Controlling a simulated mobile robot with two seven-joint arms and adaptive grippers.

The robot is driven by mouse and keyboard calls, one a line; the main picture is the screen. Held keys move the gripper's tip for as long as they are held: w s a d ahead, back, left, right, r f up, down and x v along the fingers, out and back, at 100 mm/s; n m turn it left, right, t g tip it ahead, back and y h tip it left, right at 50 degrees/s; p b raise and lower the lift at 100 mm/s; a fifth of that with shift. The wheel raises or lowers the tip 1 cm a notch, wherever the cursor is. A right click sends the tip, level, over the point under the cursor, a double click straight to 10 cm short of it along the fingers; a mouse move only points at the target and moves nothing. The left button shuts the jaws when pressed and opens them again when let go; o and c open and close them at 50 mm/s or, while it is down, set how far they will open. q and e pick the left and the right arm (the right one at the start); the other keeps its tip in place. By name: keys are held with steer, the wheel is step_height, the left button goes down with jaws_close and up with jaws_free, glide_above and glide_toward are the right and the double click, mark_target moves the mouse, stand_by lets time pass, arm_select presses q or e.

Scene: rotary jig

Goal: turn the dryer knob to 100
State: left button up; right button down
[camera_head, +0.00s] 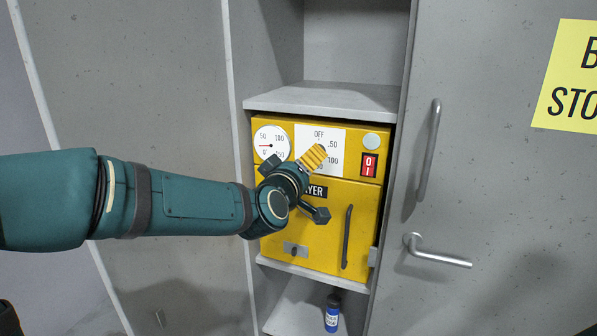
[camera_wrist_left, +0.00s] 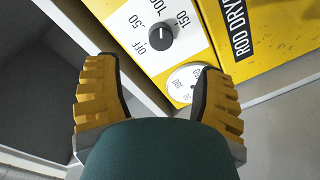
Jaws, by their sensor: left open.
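The yellow dryer (camera_head: 325,228) sits in a cabinet niche in the head view. In the left wrist view the round dark knob (camera_wrist_left: 160,36) stands on the plate, ringed by OFF, .50, 100 and 150. I cannot tell which mark it points to. My left gripper (camera_wrist_left: 158,65) is open and empty there, its yellow fingers wide apart. The knob shows beyond the gap between the fingertips, apart from both. The right gripper is out of view.
A round gauge (camera_head: 271,143) is left of the dial plate and a red switch (camera_head: 369,165) right of it. The dryer door has a dark handle (camera_head: 347,237). A blue bottle (camera_head: 332,312) stands below. Closed grey cabinet doors (camera_head: 470,180) flank the niche.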

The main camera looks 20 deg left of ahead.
arm_select(q)
steer(key=shift+s, duration=1.5)
